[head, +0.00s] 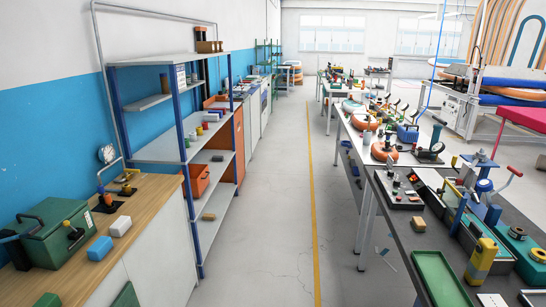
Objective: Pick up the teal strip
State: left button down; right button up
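I cannot pick out a separate teal strip with certainty. A narrow teal-green bar (461,213) runs along the bench machine on the right-hand dark worktop; whether it is a loose strip or part of the machine I cannot tell. A green shallow tray (440,280) lies at the near edge of that worktop. Neither of my grippers is in view.
The dark worktop (399,240) also holds a control box (399,194) and a yellow-and-grey tool (481,260). Blue-post shelves (180,100) and a wooden counter (60,282) with a green case (55,232) stand left. The aisle (270,200) is clear.

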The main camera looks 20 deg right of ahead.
aim_at(474, 226)
jog(key=i+l+z, duration=0.1)
jog(key=i+z, duration=0.4)
jog(key=i+j+z, duration=0.15)
jog(key=i+z, duration=0.35)
jog(key=i, duration=0.2)
jog(key=i+j+z, duration=0.35)
jog(key=i+z, duration=0.15)
jog(key=i, duration=0.1)
